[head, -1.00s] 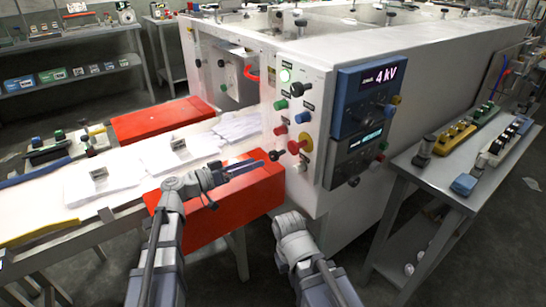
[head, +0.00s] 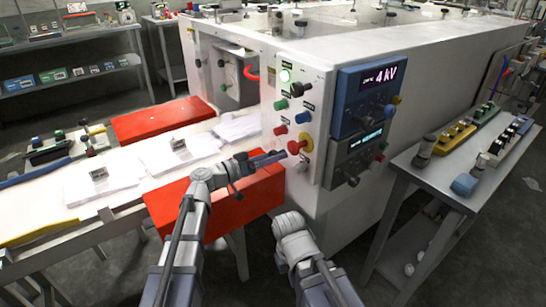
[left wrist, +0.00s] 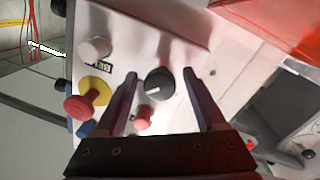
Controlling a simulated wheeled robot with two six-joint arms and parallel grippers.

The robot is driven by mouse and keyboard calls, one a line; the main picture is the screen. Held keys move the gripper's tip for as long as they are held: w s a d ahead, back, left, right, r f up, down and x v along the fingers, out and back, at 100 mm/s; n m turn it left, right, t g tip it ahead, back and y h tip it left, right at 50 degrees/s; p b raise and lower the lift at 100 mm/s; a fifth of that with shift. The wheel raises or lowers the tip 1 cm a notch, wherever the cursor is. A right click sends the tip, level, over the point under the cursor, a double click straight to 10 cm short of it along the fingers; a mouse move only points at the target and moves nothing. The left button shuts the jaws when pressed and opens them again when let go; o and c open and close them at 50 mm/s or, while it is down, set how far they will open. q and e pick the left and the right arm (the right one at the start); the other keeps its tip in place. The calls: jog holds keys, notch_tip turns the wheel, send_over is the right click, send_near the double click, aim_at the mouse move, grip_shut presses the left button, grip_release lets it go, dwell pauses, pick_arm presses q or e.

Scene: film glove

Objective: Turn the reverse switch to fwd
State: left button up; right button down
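The switch, a round black knob (left wrist: 159,83) with a white pointer mark, is on the white control panel (head: 296,105). In the left wrist view it lies between the fingertips of my left gripper (left wrist: 160,75), which stand apart. I cannot tell if they touch it. In the head view the left gripper (head: 279,155) reaches the panel's lower left and covers the knob. The panel lettering is too small to read, so I cannot tell which position the pointer marks. My right gripper is not in view; only part of that arm shows.
A red emergency button on a yellow base (head: 300,145) is close right of the left gripper. More coloured knobs and a black lever knob (head: 300,88) are above. A red box (head: 215,205) lies under the left arm. A grey side table (head: 435,175) stands right.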

pick_arm(q)
grip_shut()
dwell(0.3)
dwell(0.3)
jog(key=n, duration=0.4)
jog(key=shift+b, duration=0.4)
jog(key=n, duration=0.5)
jog(key=shift+n+t+h+b, duration=0.3)
jog(key=shift+n+t+b, duration=0.05)
jog(key=shift+n+t, duration=0.05)
jog(key=n, duration=0.4)
jog(key=shift+n+t, duration=0.3)
jog(key=shift+n, duration=0.1)
jog(key=shift+n+t, duration=0.3)
jog(key=shift+n, duration=2.1)
